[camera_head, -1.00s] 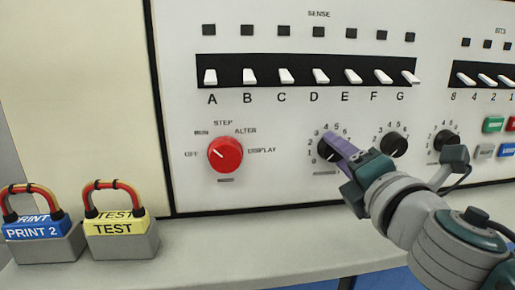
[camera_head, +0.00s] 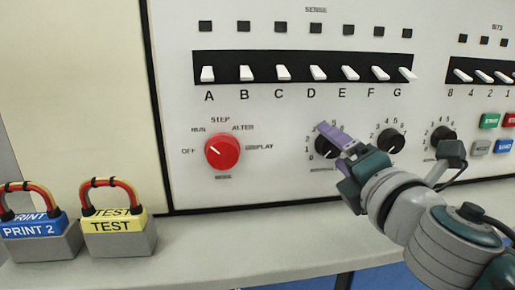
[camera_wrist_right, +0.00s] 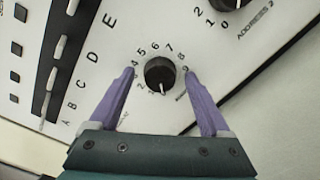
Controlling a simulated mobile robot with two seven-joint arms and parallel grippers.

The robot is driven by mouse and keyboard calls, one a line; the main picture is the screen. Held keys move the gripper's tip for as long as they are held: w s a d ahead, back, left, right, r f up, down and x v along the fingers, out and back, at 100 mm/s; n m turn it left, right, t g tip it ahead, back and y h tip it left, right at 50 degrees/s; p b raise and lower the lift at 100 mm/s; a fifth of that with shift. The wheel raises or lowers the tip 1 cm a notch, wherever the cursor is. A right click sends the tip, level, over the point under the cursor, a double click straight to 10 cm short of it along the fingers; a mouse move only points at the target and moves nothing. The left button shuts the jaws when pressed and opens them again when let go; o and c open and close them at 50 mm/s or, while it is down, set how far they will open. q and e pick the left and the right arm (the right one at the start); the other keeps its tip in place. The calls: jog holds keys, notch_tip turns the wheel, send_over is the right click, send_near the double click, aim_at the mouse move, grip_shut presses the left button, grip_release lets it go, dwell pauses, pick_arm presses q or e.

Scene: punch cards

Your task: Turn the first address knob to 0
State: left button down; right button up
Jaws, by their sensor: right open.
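The first address knob (camera_head: 328,147) is a black round knob on the white panel, ringed by digits, below switch D. It also shows in the right wrist view (camera_wrist_right: 160,75), with its white pointer mark toward the bottom of that picture; the digit there is not clearly readable. My right gripper (camera_wrist_right: 158,73) is open, with one purple finger on each side of the knob and visible gaps to it. In the head view the right gripper (camera_head: 323,127) reaches in from the right and its fingers cover some of the digits. My left gripper is not in view.
Two more black knobs (camera_head: 390,140) sit to the right, partly near my arm. A red mode knob (camera_head: 222,151) is to the left. A row of white switches (camera_head: 245,73) runs above. A yellow padlock (camera_head: 116,222) and a blue one (camera_head: 35,228) stand on the ledge.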

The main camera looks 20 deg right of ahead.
jog(key=b+v, duration=0.1)
jog(key=v, duration=0.9)
